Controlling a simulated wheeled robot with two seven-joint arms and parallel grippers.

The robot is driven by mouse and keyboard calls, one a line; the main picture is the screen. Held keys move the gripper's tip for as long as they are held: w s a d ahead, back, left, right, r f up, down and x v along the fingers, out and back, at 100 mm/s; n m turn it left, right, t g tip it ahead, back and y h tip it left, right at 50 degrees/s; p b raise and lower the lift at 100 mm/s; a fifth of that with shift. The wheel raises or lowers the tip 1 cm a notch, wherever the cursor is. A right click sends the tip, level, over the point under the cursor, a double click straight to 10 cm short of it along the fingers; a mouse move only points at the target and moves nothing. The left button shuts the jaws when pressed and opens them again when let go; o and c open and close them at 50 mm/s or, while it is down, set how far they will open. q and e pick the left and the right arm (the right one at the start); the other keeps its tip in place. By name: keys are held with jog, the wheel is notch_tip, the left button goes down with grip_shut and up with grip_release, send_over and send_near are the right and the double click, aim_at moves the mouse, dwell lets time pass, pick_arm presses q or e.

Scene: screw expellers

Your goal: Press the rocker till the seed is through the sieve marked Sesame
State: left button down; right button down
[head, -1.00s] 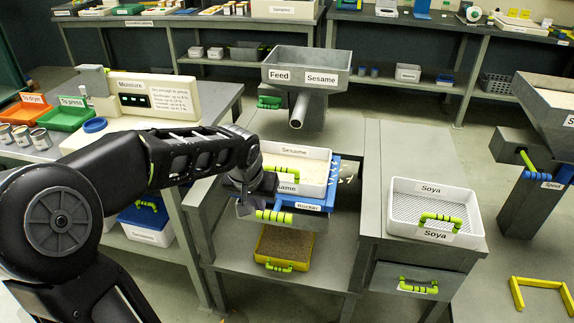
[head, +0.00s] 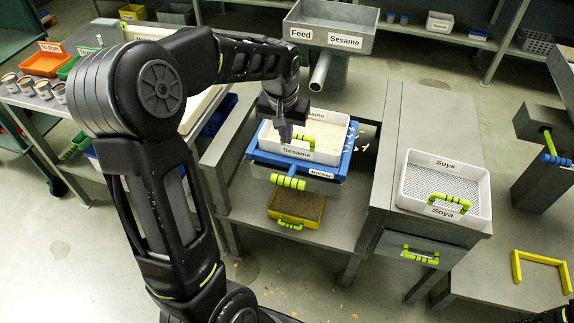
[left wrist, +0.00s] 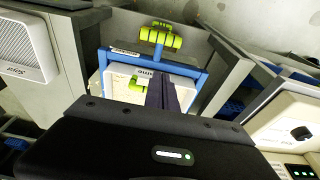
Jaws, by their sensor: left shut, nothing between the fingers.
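The white sieve marked Sesame (head: 297,152) sits in the blue rocker frame (head: 330,172), with pale seed (head: 325,132) spread in it. It also shows in the left wrist view (left wrist: 185,69). The rocker's green handle (head: 288,181) sticks out at the front and shows in the left wrist view (left wrist: 160,38). My left gripper (head: 284,140) points down at the sieve's left part, near its green handle, apart from the rocker's handle. Its fingers (left wrist: 162,95) are shut and empty. They hide part of the sieve. My right gripper is out of view.
The Feed Sesame hopper (head: 330,30) and its spout stand behind the sieve. A yellow tray (head: 297,207) lies below. The Soya sieve (head: 445,188) stands on the bench at right. A few pale bits lie beside the rocker's right edge.

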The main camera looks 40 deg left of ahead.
pick_arm(q)
send_near(287, 165)
jog(key=shift+s+d+f+p, duration=0.25)
jog(key=shift+d+f, duration=0.15)
jog(key=shift+f, duration=0.2)
jog(key=shift+s+d+f+p, duration=0.2)
jog(key=shift+d+f, duration=0.15)
jog(key=shift+f, duration=0.2)
jog(key=shift+s+d+f, duration=0.25)
jog(key=shift+s+f, duration=0.35)
jog(key=shift+f, duration=0.3)
jog(key=shift+s+d+f, duration=0.1)
jog(key=shift+s+f, duration=0.2)
jog(key=shift+f, duration=0.25)
